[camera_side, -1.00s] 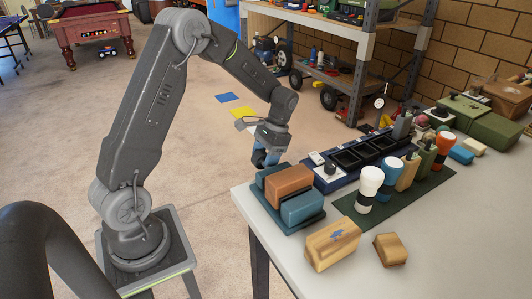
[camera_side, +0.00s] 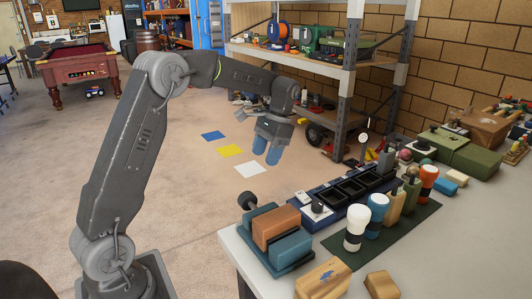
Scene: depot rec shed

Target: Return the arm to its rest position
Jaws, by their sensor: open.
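My gripper (camera_side: 267,153) hangs from the end of my arm in the upper middle of the side view. Its two blue fingertips point down and stand apart, with nothing between them. It is above and behind the table's far left corner, clear of everything on the table. Below it, a teal tray (camera_side: 245,233) holds an orange-brown block (camera_side: 275,227) and a teal block (camera_side: 291,248).
On the white table (camera_side: 235,244) are a dark blue rack (camera_side: 325,200) with black compartments and a green mat (camera_side: 405,232) with several upright handled pieces. Wooden blocks (camera_side: 322,278) lie in front. A metal shelf unit (camera_side: 345,90) stands behind. The carpet to the left is open.

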